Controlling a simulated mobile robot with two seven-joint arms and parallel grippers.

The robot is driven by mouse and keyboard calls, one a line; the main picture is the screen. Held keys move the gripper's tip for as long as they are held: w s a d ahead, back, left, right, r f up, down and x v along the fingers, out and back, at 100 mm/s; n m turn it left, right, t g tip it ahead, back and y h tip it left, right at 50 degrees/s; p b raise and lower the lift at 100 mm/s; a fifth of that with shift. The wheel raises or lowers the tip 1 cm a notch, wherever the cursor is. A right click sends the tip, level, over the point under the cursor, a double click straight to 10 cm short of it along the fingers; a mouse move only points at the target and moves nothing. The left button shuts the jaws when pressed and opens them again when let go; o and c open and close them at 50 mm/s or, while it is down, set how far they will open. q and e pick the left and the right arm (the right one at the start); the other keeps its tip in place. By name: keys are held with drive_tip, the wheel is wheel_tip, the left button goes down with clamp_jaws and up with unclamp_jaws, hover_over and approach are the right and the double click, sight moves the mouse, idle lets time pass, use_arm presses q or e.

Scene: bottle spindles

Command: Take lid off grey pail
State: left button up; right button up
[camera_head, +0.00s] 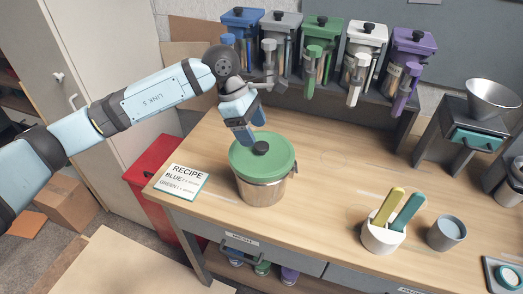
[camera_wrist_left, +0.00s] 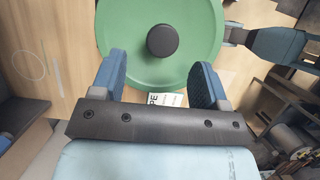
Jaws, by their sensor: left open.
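The grey metal pail (camera_head: 262,190) stands on the wooden worktop, with a round green lid (camera_head: 275,163) on top. The lid has a black knob (camera_head: 261,148) at its middle. The lid (camera_wrist_left: 190,65) and knob (camera_wrist_left: 162,40) also show in the left wrist view. My left gripper (camera_head: 251,127) is open and empty above the far left side of the lid, pointing down. In the left wrist view its fingers (camera_wrist_left: 158,68) are spread wide, and the knob lies just beyond the gap between their tips.
A recipe card (camera_head: 180,181) lies left of the pail. A white cup (camera_head: 381,237) with yellow and teal sticks and a grey cup (camera_head: 446,233) stand at right. Several coloured dispensers line the back. A funnel stand (camera_head: 467,135) is at far right. The middle worktop is clear.

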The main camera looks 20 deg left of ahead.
sight(262, 145)
use_arm(q)
drive_tip(key=x, duration=0.2)
drive_tip(key=p+x, duration=0.1)
drive_tip(key=x, duration=0.1)
drive_tip(key=shift+s+d+f, duration=0.15)
drive_tip(key=shift+d, duration=0.2)
drive_tip(key=c, duration=1)
